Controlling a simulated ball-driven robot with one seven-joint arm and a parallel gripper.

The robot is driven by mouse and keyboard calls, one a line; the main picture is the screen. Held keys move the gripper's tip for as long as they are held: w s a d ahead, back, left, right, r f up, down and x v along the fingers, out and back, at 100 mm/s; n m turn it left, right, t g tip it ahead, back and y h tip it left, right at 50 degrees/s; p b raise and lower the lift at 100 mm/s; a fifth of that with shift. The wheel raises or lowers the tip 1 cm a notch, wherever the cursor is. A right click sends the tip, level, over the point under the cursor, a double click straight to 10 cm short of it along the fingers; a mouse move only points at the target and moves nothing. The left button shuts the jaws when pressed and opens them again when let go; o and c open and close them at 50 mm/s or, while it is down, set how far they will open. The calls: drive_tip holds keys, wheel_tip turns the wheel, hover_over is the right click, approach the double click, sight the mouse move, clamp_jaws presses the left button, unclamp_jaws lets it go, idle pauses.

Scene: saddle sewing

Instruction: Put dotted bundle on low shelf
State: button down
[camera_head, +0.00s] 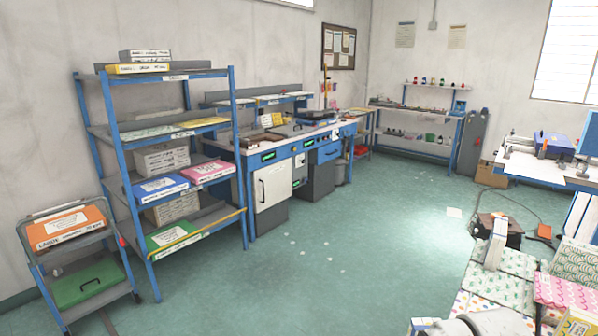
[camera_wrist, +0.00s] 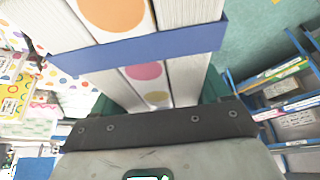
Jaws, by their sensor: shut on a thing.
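The dotted bundle (camera_wrist: 188,14) is a stack of white pieces with orange and pink dots, wrapped by a blue band. It fills the top middle of the wrist view. My gripper (camera_wrist: 158,98) is shut on it; the fingertips are mostly hidden. The low shelf (camera_head: 215,222) is the bottom level of the blue rack at the left of the head view. It has a yellow front edge and carries a green box (camera_head: 172,236) at its left end. The shelf right of that box looks bare.
A small trolley (camera_head: 70,255) with orange and green boxes stands left of the rack. A workbench (camera_head: 290,150) stands right of it. Patterned fabrics (camera_head: 500,262) lie at the lower right. The green floor (camera_head: 300,275) before the rack is open, with small white scraps.

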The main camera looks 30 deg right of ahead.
drive_tip(key=w+a+f+n+y, duration=0.1)
drive_tip(key=w+a+f+n, duration=0.1)
drive_tip(key=a+f, duration=0.3)
drive_tip(key=w+a+f+n+y, duration=0.1)
drive_tip(key=w+a+f+n, duration=0.2)
drive_tip(key=a, duration=0.9)
drive_tip(key=w+a+f+n+t, duration=0.1)
drive_tip(key=w+a+f+n, duration=0.1)
drive_tip(key=w+a+f, duration=0.4)
drive_tip(key=shift+w+a+f+y, duration=0.2)
drive_tip(key=shift+a+f+y, duration=0.25)
drive_tip(key=shift+a, duration=0.75)
drive_tip(key=shift+s+d+f, duration=0.1)
drive_tip(key=shift+s+f, duration=0.05)
drive_tip(key=shift+s, duration=0.05)
drive_tip(key=shift+w+r, duration=0.2)
wheel_tip(320, 180, down, 6)
drive_tip(key=b, duration=0.6)
drive_tip(key=shift+f, duration=0.2)
drive_tip(key=shift+a, duration=0.25)
